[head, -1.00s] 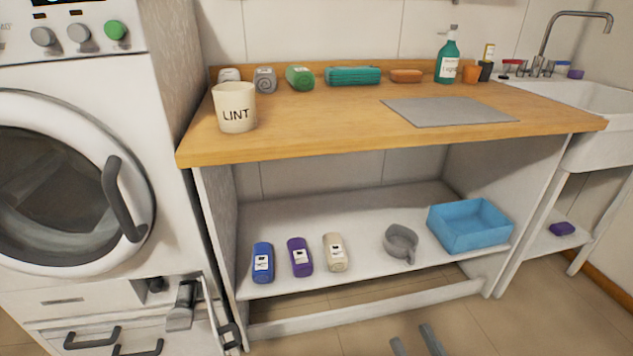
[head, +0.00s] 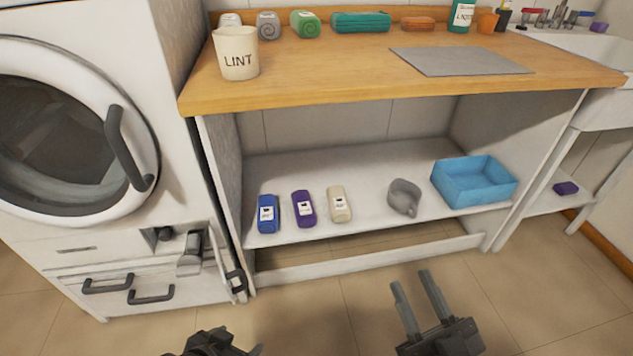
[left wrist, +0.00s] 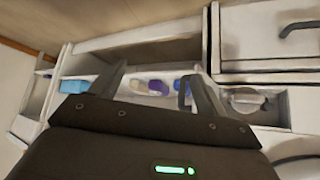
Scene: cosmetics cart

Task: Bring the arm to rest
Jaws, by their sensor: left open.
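My left gripper (head: 225,346) is dark and only partly in view at the bottom edge of the head view, low in front of the washer and shelf unit. In the left wrist view its two fingers (left wrist: 150,82) stand wide apart with nothing between them. My right gripper (head: 411,279) is at the bottom right of the head view, in front of the shelf unit. Its two grey fingers are apart and empty. Both grippers are clear of the furniture and objects.
The lower shelf (head: 370,165) holds a blue bottle (head: 268,214), a purple bottle (head: 303,208), a cream bottle (head: 339,204), a grey scoop (head: 404,197) and a blue bin (head: 473,182). A LINT cup (head: 236,53) stands on the wooden counter. The washer (head: 75,130) is at left.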

